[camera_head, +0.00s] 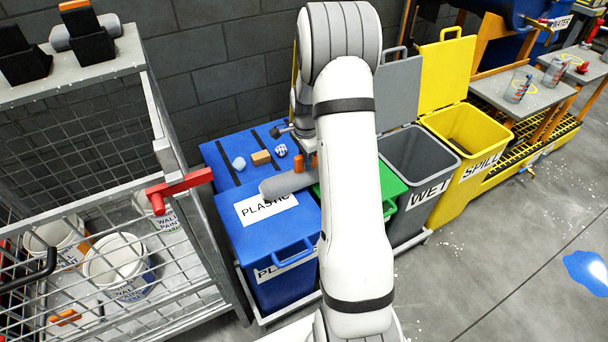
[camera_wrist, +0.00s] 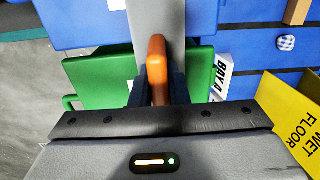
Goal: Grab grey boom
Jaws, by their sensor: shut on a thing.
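The grey boom (camera_head: 287,184) is a thick grey cylinder with an orange grip, seen above the blue PLASTIC bin's lid in the head view. In the wrist view its grey body (camera_wrist: 158,12) runs up out of the frame, and its orange grip (camera_wrist: 157,60) stands between the dark fingers of my gripper (camera_wrist: 158,92). My gripper is shut on that orange grip. In the head view my white arm hides most of the gripper and the boom's right end. I cannot tell whether the boom touches the lid.
The blue PLASTIC bin (camera_head: 236,240), a green bin (camera_head: 393,187), an open grey WET bin (camera_head: 408,215) and an open yellow SPILL bin (camera_head: 468,165) stand in a row. A wire cage (camera_head: 205,262) with white pails is left. A blue spill (camera_head: 586,272) lies on the floor, right.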

